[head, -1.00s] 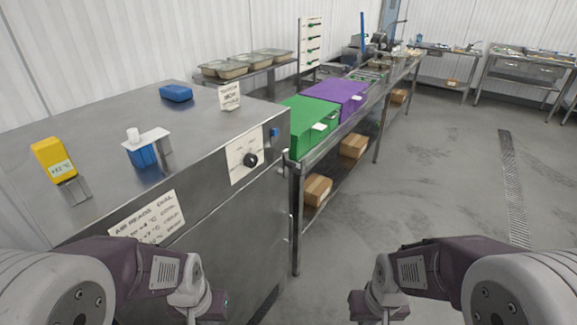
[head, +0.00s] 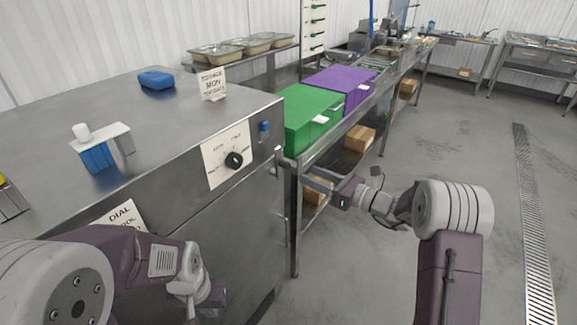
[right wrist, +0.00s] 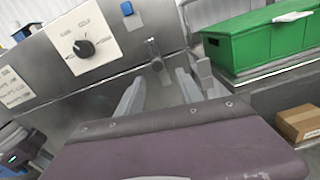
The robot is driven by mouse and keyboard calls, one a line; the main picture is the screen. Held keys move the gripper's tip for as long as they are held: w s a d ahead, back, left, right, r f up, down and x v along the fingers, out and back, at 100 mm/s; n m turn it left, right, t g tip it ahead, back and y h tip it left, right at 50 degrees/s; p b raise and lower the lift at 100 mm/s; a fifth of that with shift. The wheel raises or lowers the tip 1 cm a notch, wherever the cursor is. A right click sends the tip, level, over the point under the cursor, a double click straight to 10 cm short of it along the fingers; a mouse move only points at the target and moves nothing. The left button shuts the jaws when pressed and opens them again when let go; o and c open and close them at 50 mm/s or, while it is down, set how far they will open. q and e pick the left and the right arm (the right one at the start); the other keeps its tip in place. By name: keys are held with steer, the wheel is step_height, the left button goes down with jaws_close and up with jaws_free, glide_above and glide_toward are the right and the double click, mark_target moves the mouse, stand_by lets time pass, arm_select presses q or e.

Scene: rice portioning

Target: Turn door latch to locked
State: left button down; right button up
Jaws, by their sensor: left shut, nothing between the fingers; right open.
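The door latch (head: 278,160) is a small metal handle at the right end of the steel cabinet's front (head: 225,215). In the right wrist view the latch (right wrist: 154,50) hangs roughly upright, slightly tilted, below and right of a blue knob. My right gripper (head: 290,163) reaches left to the latch. In the right wrist view its open fingers (right wrist: 160,88) point at the latch from below, one on each side; I cannot tell whether they touch it. My left gripper (head: 217,293) is low before the cabinet, shut and empty, its tips hard to make out.
A black dial (head: 234,160) on a white plate and a blue knob (head: 264,127) are left of the latch. The green box (head: 308,115) and purple box (head: 342,90) stand on the shelf table at right. A cardboard box (head: 360,138) sits below. The floor at right is clear.

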mark_target(288, 166)
steer(key=p+x, duration=0.1)
steer(key=x, duration=0.7)
steer(key=shift+s+a+r, duration=0.1)
steer(key=shift+a+r, duration=0.05)
steer(key=shift+a, duration=0.45)
steer(key=shift+w, duration=0.3)
jaws_close()
steer(key=shift+d, duration=0.1)
